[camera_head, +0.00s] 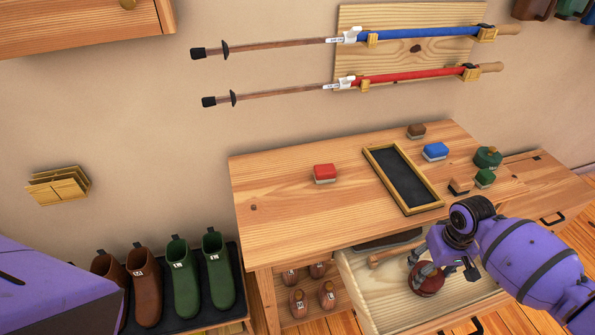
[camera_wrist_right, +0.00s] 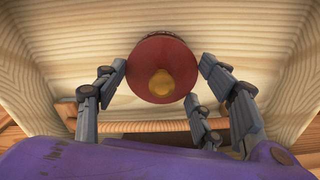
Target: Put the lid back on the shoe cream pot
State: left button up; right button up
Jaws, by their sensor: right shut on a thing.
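A dark red round piece with a yellow-brown knob (camera_wrist_right: 153,60) is between the fingers of my right gripper (camera_wrist_right: 164,66) in the right wrist view. It also shows in the head view (camera_head: 428,284), low inside the open drawer. My right gripper (camera_head: 430,270) reaches down into the drawer from the right and is shut on it. I cannot tell whether this is the lid alone or the lid on a pot, as the fingers and viewpoint hide its underside. A green round pot (camera_head: 488,157) stands at the right of the bench top. My left gripper is out of view.
The open drawer (camera_head: 375,300) has pale wooden walls and holds a wooden-handled tool (camera_head: 393,252). On the bench top (camera_head: 285,210) are a black framed tray (camera_head: 403,178), a red brush (camera_head: 325,173), a blue brush (camera_head: 435,151) and other small brushes. The left of the bench is mostly clear.

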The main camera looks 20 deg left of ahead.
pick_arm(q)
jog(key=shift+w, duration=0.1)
pick_arm(e)
jog(key=o, duration=1)
jog(key=o, duration=0.4)
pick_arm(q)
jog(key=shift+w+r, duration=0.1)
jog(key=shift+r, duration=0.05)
pick_arm(e)
jog(key=shift+r+p, duration=1.9)
jog(key=shift+r, duration=1.65)
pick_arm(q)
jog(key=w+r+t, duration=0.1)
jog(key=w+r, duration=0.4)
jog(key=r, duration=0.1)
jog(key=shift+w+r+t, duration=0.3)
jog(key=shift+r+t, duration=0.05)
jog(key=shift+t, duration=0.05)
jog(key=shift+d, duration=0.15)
pick_arm(e)
jog(key=shift+f, duration=0.1)
